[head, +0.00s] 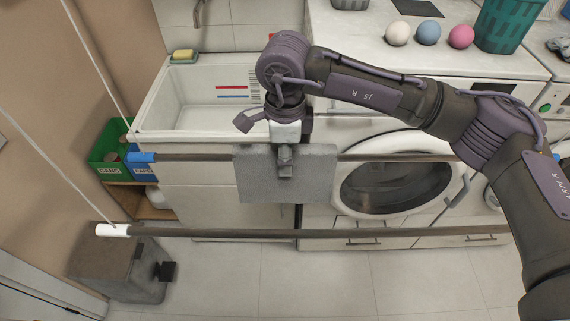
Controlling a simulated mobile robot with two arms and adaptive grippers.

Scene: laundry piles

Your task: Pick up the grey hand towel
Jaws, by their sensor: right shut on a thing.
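The grey hand towel (259,178) hangs over the far dark rail of a hanging drying rack, in front of the sink cabinet. My right gripper (286,172) points down at the towel's upper part from above and is shut on it. Its fingers lie against the near face of the towel. The towel's far side is hidden behind the rail. My left gripper does not show in the head view.
The far rail (195,157) and near rail (330,232) cross the view. Behind are a white sink (150,122), a washing machine (395,178) and a counter with three balls (429,32) and a green basket (506,27). A grey bin (115,270) stands lower left.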

